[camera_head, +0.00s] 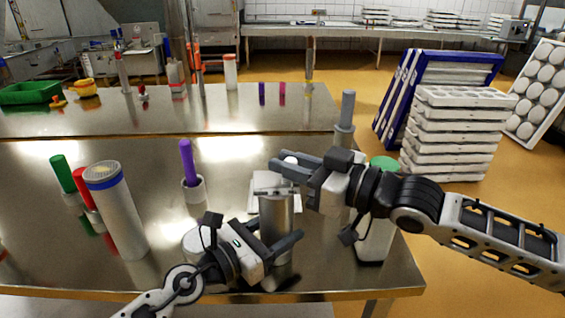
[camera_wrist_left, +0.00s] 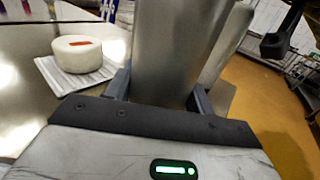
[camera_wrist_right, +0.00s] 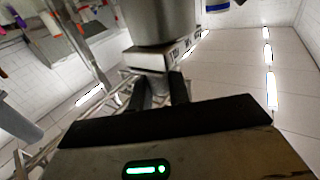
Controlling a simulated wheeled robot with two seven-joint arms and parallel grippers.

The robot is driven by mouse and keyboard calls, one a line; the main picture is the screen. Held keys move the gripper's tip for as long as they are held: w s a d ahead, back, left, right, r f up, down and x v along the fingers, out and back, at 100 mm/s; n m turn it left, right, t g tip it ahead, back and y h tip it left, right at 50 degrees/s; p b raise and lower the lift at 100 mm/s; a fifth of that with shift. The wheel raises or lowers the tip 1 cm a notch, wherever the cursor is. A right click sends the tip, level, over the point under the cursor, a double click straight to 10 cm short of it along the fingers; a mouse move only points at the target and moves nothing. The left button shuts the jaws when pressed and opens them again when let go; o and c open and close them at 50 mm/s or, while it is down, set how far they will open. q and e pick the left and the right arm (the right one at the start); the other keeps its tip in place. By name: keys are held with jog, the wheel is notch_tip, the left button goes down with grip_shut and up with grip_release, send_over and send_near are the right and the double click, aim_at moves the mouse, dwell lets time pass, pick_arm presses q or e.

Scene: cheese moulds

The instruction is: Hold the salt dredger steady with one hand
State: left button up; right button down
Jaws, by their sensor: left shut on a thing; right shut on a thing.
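The salt dredger appears to be the plain metal cylinder (camera_head: 276,217) standing at the table's front. My left gripper (camera_head: 281,248) is shut around its lower body. In the left wrist view the metal wall (camera_wrist_left: 172,45) fills the space between the fingers (camera_wrist_left: 160,92). My right gripper (camera_head: 288,172) reaches in from the right at the cylinder's top. In the right wrist view its fingers (camera_wrist_right: 163,88) are shut on a small pale block-like part (camera_wrist_right: 160,58) against the metal cylinder (camera_wrist_right: 158,20). Whether that part is a lid is unclear.
A white cheese (camera_wrist_left: 88,53) with a red label sits on a white ribbed mat (camera_wrist_left: 60,80) behind the cylinder. A tall blue-banded container (camera_head: 118,215) stands left, a purple-handled tool in a cup (camera_head: 192,188) nearer the middle. A green-topped white container (camera_head: 375,240) stands right.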

jog(key=shift+w+d, duration=0.15)
jog(key=shift+d, duration=0.05)
jog(key=c, duration=1.3)
grip_release()
jog(key=shift+c, duration=0.2)
jog(key=shift+a, duration=0.1)
jog(key=v, duration=1.2)
